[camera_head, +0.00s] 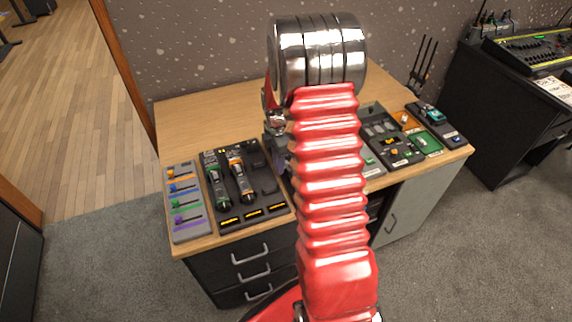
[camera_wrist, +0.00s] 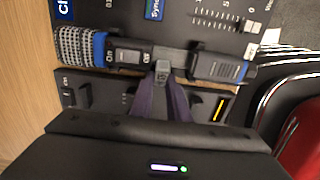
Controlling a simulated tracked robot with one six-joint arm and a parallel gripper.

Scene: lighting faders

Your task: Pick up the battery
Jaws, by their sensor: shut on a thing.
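A microphone-shaped device (camera_wrist: 208,65) with a mesh head, blue bands and On/Off marks lies across a dark panel in the wrist view. A grey section shows in its middle, and I take this to be the battery (camera_wrist: 182,61), though its outline is unclear. My gripper (camera_wrist: 162,72) has its purple fingers brought together at this grey section, shut on it. The fingertips cover part of it. It seems to be still within the device. In the head view, my gripper (camera_head: 279,152) is over the desk, and my red arm hides much of it.
The wooden desk (camera_head: 200,115) holds a fader panel (camera_head: 187,203) at left, a dark panel (camera_head: 222,226) with green and orange microphones, and more control panels (camera_head: 390,148) at right. Upright black rods stand at the back right. The desk's back left is bare.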

